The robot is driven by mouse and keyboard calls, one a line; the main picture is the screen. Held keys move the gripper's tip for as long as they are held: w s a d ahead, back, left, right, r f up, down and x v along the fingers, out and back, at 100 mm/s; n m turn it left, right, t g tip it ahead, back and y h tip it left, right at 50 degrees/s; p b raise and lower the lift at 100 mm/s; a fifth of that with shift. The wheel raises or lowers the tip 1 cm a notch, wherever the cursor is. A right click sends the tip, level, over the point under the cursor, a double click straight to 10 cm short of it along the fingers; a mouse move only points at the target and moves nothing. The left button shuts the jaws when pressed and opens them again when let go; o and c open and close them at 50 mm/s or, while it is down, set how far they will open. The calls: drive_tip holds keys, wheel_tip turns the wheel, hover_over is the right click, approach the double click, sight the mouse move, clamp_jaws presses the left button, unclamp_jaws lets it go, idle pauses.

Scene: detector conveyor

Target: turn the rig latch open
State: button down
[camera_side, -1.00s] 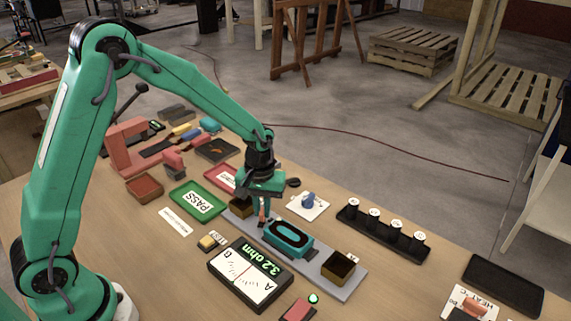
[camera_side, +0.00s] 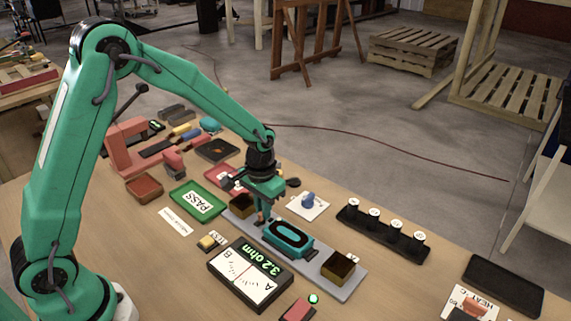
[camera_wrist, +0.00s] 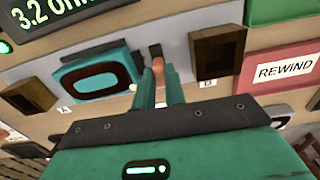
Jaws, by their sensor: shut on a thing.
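The rig is a long grey plate (camera_side: 345,287) holding a teal block (camera_side: 287,238) with a black oval ring on top. In the wrist view the teal block (camera_wrist: 98,79) lies left of my gripper (camera_wrist: 158,78). An orange-brown latch lever (camera_wrist: 157,64) stands at the end of the block, between my fingertips. My gripper (camera_side: 262,213) is shut on it; its fingers point down at the plate. The fingers hide the lower part of the lever, and I cannot tell how far it is turned.
Open brown boxes sit at both plate ends, one at the near end (camera_side: 338,267) and one behind my gripper (camera_wrist: 217,53). A meter (camera_side: 250,274) reading 3.2 ohm lies in front. A green PASS tray (camera_side: 198,201), a blue knob (camera_side: 308,200) and a black rack (camera_side: 383,234) stand nearby.

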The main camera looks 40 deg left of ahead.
drive_tip(key=c, duration=1.5)
unclamp_jaws()
drive_tip(key=shift+o, duration=0.2)
drive_tip(key=shift+r, duration=0.1)
wheel_tip(320, 180, up, 7)
drive_tip(key=shift+r, duration=0.35)
drive_tip(key=shift+r, duration=0.1)
drive_tip(key=shift+s+r, duration=0.15)
drive_tip(key=shift+r, duration=0.05)
drive_tip(key=s+a+r+t, duration=0.2)
drive_tip(key=s+r, duration=0.4)
drive_tip(key=s, duration=0.4)
drive_tip(key=s+a+r+t, duration=0.2)
drive_tip(key=s+r, duration=0.4)
drive_tip(key=s, duration=0.4)
drive_tip(key=shift+s+a+r+t, duration=0.25)
drive_tip(key=shift+s+r+t, duration=0.15)
drive_tip(key=shift+t, duration=0.4)
